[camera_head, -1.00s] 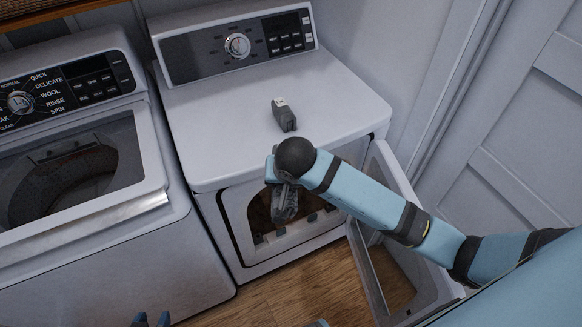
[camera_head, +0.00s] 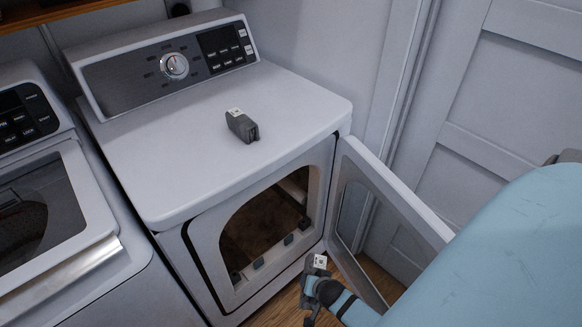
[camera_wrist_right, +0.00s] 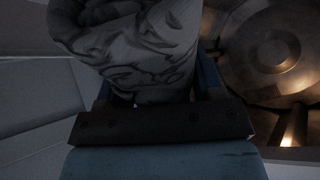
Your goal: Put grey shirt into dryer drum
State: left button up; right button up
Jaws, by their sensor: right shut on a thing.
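The grey shirt (camera_wrist_right: 150,45) is bunched cloth between the blue fingers of my right gripper (camera_wrist_right: 158,82) in the wrist view. The gripper is shut on it. In the head view, a dark wrist joint of mine is low in front of the dryer, near the opening's lower right corner; I cannot make out the shirt or fingertips there. The dryer drum opening (camera_head: 262,228) is uncovered and looks empty from the head. A lit, metallic round surface, apparently the drum's inside (camera_wrist_right: 278,55), shows beside the shirt on the right. My left gripper is not in view.
The dryer door (camera_head: 390,215) stands swung open on the right. A small dark grey item with a white label (camera_head: 242,126) lies on the dryer top (camera_head: 200,150). The washer (camera_head: 75,255) stands at left, and a white panelled wall is at right.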

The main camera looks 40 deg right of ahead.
jog(key=s+f, duration=0.1)
jog(key=f, duration=0.1)
jog(key=s+f, duration=0.1)
jog(key=f, duration=0.1)
jog(key=shift+s+b, duration=0.15)
jog(key=shift+b, duration=0.25)
pick_arm(q)
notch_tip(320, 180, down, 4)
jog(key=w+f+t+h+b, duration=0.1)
jog(key=b, duration=1)
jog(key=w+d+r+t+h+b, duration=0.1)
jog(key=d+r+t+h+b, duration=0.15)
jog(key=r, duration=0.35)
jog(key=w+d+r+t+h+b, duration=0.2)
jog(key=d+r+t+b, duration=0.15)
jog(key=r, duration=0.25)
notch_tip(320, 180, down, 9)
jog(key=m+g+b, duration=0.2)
jog(key=b, duration=0.8)
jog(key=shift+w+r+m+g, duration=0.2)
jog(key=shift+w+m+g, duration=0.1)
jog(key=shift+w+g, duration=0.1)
pick_arm(e)
jog(key=w+f, duration=0.2)
jog(key=w, duration=1.8)
jog(key=w+a+f, duration=0.1)
jog(key=w+f, duration=0.2)
jog(key=w, duration=1.8)
jog(key=shift+w+a, duration=0.15)
jog(key=shift+a, duration=0.1)
